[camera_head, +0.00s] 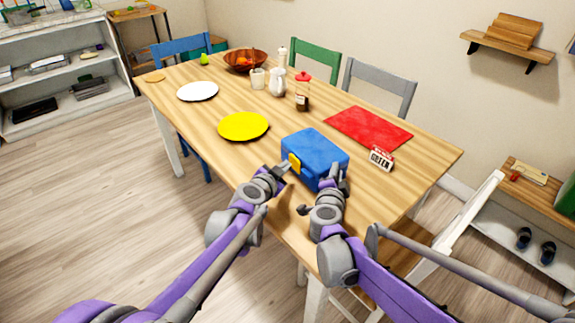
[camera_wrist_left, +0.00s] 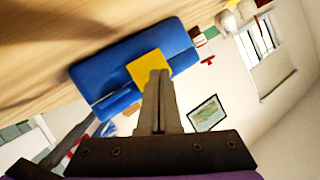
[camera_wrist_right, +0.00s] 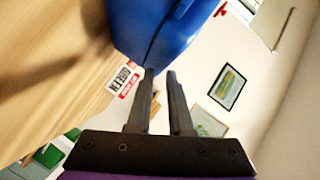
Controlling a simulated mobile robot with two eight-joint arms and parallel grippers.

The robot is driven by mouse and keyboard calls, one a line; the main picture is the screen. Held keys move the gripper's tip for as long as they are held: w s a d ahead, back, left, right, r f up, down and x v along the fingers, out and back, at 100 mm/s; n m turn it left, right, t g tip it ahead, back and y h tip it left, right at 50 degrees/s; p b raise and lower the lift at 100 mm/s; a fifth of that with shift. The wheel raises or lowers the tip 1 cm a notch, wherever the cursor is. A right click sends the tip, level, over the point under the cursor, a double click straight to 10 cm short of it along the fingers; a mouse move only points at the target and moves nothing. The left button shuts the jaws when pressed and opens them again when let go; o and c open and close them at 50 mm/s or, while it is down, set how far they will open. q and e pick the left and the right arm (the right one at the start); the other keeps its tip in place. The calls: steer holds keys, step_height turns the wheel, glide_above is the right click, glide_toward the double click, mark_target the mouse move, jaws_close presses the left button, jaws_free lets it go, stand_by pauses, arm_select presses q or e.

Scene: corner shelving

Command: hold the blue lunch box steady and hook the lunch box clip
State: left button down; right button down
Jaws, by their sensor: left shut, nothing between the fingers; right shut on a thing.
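The blue lunch box (camera_head: 318,147) stands on the near part of the wooden table. Its yellow clip (camera_head: 294,163) is on the side facing me; the clip also shows in the left wrist view (camera_wrist_left: 149,66). My left gripper (camera_head: 278,175) is shut and empty, its fingertips at the clip's lower part; I cannot tell whether they touch it. My right gripper (camera_head: 336,177) is at the box's near right end. In the right wrist view its fingers are slightly apart, shut on the box's edge (camera_wrist_right: 157,42). Whether the clip is hooked cannot be told.
A yellow plate (camera_head: 243,126) and a white plate (camera_head: 198,91) lie to the left. A red-topped bottle (camera_head: 302,92) stands farther back. Bare table lies in front of the yellow plate.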

arm_select(q)
steer(key=shift+s+a+r, duration=0.25)
steer(key=shift+a+r, duration=0.05)
steer(key=shift+r, duration=0.3)
steer(key=shift+s+a+r, duration=0.25)
steer(key=shift+a+r, duration=0.05)
steer(key=shift+r, duration=0.3)
arm_select(e)
steer(key=shift+f, duration=0.3)
arm_select(q)
steer(key=r, duration=0.1)
steer(key=s+a+r, duration=0.1)
steer(key=r, duration=0.1)
steer(key=a+r, duration=0.1)
steer(key=shift+s+r, duration=0.15)
steer(key=shift+s, duration=0.2)
arm_select(e)
steer(key=c, duration=1.2)
jaws_free()
steer(key=o, duration=0.5)
steer(key=shift+w+d+f, duration=0.1)
steer(key=shift+w, duration=0.05)
steer(key=shift+c, duration=0.2)
arm_select(q)
steer(key=shift+w+d, duration=0.1)
steer(key=shift+w, duration=0.1)
